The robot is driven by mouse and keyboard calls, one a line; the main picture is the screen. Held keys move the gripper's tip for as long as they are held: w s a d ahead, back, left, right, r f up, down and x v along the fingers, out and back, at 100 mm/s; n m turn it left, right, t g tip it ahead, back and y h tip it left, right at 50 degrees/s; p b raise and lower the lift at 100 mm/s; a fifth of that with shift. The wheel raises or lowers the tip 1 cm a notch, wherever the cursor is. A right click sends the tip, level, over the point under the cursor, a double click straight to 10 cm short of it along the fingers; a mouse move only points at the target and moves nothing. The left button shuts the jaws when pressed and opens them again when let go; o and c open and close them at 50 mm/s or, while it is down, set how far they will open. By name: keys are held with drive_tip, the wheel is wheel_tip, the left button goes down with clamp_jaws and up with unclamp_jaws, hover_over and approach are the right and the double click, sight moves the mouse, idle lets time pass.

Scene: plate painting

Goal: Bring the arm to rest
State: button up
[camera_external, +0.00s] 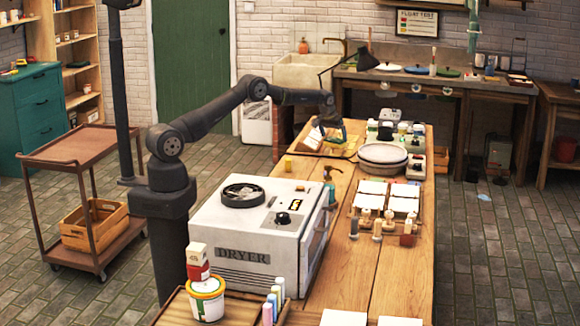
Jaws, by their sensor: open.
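My gripper (329,133) hangs at the far end of the wooden table, pointing down beside a tray (338,152) with a pale item on it. The gripper is small and dark in this view; its jaws are open, and I see nothing held between them. My arm is stretched out from its column over the dryer towards the back of the table. Whether the gripper touches the tray or the pale item, I cannot tell.
A white dryer (252,238) stands beneath my arm. A bucket (206,298) is in front. Bare table (360,270) lies right of the dryer.

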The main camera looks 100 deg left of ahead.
drive_tip(key=shift+x, duration=0.95)
drive_tip(key=shift+r, duration=0.15)
drive_tip(key=shift+d, duration=0.1)
